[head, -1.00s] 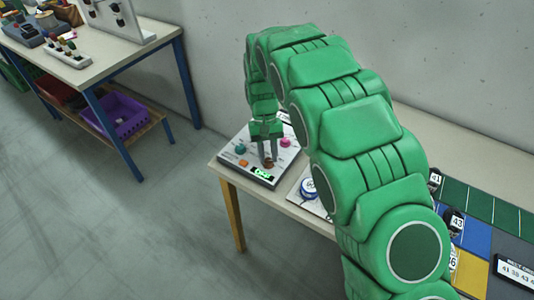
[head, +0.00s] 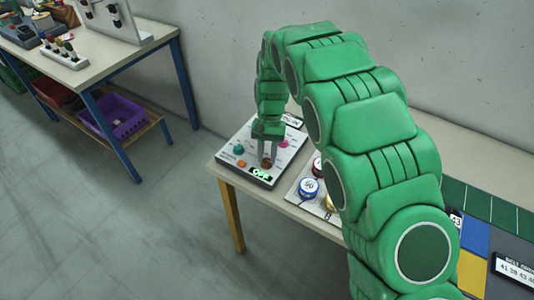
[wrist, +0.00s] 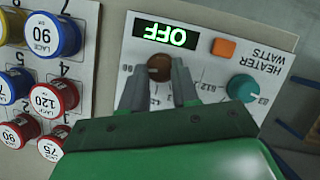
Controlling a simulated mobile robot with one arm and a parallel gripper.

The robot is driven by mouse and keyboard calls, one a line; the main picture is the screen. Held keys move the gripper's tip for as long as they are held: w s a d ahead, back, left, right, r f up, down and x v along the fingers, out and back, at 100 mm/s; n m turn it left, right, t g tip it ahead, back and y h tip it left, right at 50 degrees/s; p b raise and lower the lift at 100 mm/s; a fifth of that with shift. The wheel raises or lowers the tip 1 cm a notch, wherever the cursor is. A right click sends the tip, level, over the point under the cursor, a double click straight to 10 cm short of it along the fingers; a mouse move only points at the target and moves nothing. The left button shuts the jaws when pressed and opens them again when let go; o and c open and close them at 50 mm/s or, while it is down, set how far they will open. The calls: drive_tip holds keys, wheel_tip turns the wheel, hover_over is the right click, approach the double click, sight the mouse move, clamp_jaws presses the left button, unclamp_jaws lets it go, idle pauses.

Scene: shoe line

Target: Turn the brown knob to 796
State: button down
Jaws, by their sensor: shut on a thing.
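The brown knob (wrist: 159,68) sits on the white heater panel (head: 232,154), below the small display in the wrist view. My gripper (wrist: 158,85) is shut on the brown knob, with one grey finger on each side of it. The display (wrist: 167,36) glows green and reads OFF, upside down in the wrist view. An orange button (wrist: 223,47) and a teal knob (wrist: 241,87) are on the same panel, labelled HEATER WATTS. In the head view my gripper (head: 267,160) reaches straight down to the brown knob (head: 266,163). The scale around the knob is partly hidden by the fingers.
A pink knob (head: 283,142) is also on the panel. Next to the panel is a board with several numbered spools, among them a blue one (head: 308,187). A second table with a purple bin (head: 118,118) below stands at the left.

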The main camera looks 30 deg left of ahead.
drive_tip(key=c, duration=0.8)
unclamp_jaws()
drive_tip(key=shift+c, duration=0.2)
drive_tip(key=v, duration=0.7)
drive_tip(key=shift+w+r, duration=0.15)
drive_tip(key=shift+r, duration=0.2)
